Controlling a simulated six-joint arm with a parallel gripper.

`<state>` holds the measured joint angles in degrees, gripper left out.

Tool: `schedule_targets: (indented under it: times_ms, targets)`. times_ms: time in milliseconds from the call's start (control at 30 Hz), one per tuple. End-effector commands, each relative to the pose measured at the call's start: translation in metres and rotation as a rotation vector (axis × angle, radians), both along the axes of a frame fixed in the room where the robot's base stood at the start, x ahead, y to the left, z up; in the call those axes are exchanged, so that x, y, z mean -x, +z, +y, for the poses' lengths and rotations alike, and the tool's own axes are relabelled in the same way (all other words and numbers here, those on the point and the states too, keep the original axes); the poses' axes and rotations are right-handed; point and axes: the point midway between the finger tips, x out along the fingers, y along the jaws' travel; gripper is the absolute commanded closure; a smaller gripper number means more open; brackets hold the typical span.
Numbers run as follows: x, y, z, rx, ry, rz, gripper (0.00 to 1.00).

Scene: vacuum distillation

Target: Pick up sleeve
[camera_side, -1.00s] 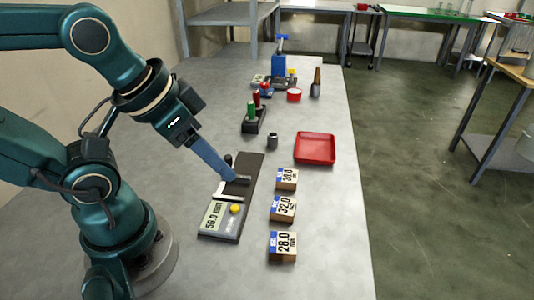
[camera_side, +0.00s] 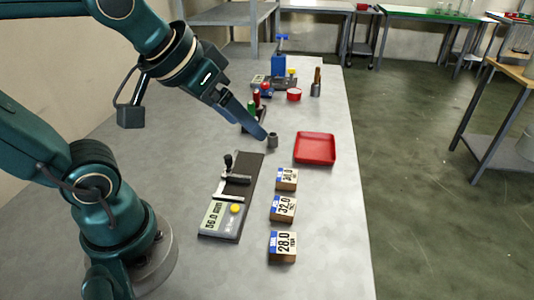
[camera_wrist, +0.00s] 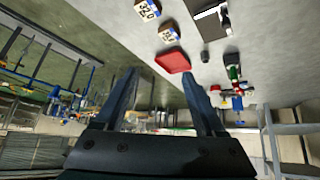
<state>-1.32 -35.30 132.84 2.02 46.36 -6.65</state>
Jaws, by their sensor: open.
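A small dark grey metal cylinder, which looks like the sleeve (camera_side: 272,140), stands upright on the grey table left of the red tray. It also shows in the wrist view (camera_wrist: 205,56), right of the tray. My gripper (camera_side: 262,136) is just left of the sleeve in the side view, above the table; whether it touches cannot be told. In the wrist view the two fingers (camera_wrist: 159,76) are spread apart with nothing between them, and the sleeve lies beyond the right fingertip.
A red tray (camera_side: 315,149) lies to the right. A measuring gauge (camera_side: 222,217) reading 56.0 mm is in front, beside three labelled blocks (camera_side: 283,209). A stand with green and red pieces (camera_side: 252,118) is close behind my gripper. A blue device (camera_side: 279,66) stands at the back.

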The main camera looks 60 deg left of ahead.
Motion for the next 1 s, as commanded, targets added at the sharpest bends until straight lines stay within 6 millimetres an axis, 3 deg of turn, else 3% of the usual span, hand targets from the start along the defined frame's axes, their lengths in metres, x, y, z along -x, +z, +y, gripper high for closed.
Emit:
schedule_targets:
  times_ms: [133,267,467,600,767,1000]
  targets:
    - [-0.045,0.011,0.017,0.009,0.090,-0.014,0.28]
    - [-0.085,0.010,0.038,0.015,0.169,-0.014,0.28]
    - [-0.140,-0.015,0.076,0.023,0.283,0.015,0.28]
    - [-0.168,-0.047,0.106,0.030,0.358,0.055,0.28]
    - [-0.183,-0.093,0.137,0.035,0.424,0.123,0.28]
    - [-0.175,-0.142,0.156,0.049,0.471,0.227,0.28]
